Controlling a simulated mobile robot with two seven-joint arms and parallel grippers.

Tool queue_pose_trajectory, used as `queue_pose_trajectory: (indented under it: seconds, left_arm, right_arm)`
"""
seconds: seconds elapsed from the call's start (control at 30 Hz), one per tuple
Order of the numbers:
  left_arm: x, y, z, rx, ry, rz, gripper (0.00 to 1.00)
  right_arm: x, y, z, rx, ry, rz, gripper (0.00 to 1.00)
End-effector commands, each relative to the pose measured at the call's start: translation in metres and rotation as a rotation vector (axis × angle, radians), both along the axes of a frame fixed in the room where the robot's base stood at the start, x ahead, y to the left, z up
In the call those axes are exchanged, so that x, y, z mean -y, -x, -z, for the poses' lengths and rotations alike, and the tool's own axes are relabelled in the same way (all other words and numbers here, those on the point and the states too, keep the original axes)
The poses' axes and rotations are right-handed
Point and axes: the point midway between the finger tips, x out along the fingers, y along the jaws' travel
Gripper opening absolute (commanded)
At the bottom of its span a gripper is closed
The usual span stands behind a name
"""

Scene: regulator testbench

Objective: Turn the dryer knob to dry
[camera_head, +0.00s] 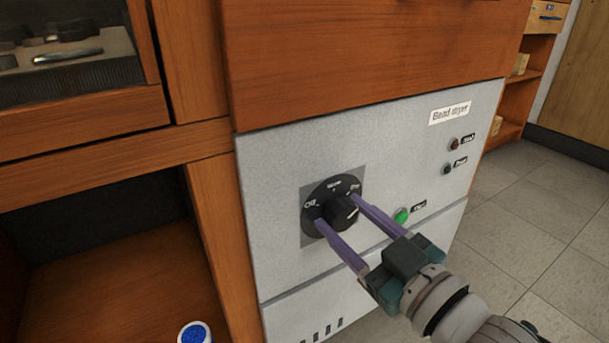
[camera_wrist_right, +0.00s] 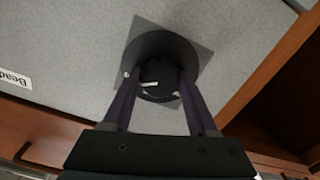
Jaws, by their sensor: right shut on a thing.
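The dryer knob (camera_head: 343,211) is black and round with a white line on its face. It sits on a black dial (camera_head: 333,186) with small white labels at left, top and right; the left one reads "Off" and the right one looks like "Dry". My right gripper (camera_head: 338,213) reaches in from the lower right, its two purple fingers shut on the knob from both sides. In the right wrist view the knob (camera_wrist_right: 158,77) sits between the fingers, its white line pointing left. In the head view the line is toward the knob's right side. My left gripper is not in view.
The grey panel (camera_head: 270,180) carries a "Bead dryer" label (camera_head: 450,113), a green button (camera_head: 401,215), a red light (camera_head: 454,144) and a dark button (camera_head: 447,169). Wooden cabinet frames surround it. A blue-filled white container (camera_head: 195,333) stands at lower left. Tiled floor is open at right.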

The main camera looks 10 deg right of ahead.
Motion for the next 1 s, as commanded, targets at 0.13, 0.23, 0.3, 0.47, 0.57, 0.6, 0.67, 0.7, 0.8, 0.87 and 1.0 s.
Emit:
queue_pose_trajectory:
  seconds: [0.13,0.23,0.3,0.47,0.57,0.6,0.67,0.7,0.8,0.87,1.0]
  left_arm:
    - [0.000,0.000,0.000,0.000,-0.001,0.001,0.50]
    - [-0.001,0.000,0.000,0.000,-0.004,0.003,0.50]
    - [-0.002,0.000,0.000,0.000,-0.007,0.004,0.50]
    - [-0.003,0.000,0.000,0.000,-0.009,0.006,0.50]
    - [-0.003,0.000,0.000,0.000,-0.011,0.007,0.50]
    - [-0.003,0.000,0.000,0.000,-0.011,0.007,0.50]
    - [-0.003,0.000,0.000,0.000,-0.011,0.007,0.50]
    - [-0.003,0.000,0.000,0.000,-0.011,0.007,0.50]
    - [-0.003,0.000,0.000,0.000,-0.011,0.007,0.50]
    - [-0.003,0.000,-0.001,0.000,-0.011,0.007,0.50]
    - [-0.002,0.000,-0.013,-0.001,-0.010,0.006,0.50]
  right_arm:
    - [0.000,0.000,-0.001,0.001,-0.007,0.000,0.03]
    - [0.000,0.000,-0.001,0.001,-0.007,0.000,0.03]
    - [0.000,0.000,-0.001,0.001,-0.007,0.000,0.03]
    - [0.000,0.000,-0.001,0.001,-0.006,0.000,0.74]
    - [0.000,0.000,-0.001,0.000,-0.005,0.000,0.86]
    - [0.000,0.000,-0.001,0.001,-0.005,0.000,0.89]
    - [0.000,0.000,0.000,0.001,-0.005,0.000,0.89]
    - [0.000,0.000,0.000,0.000,-0.004,0.001,0.89]
    - [0.000,0.000,0.000,0.000,-0.004,0.001,0.89]
    - [0.001,0.002,-0.001,-0.001,-0.003,0.000,0.89]
    - [0.006,0.017,-0.003,-0.004,-0.002,0.001,0.89]
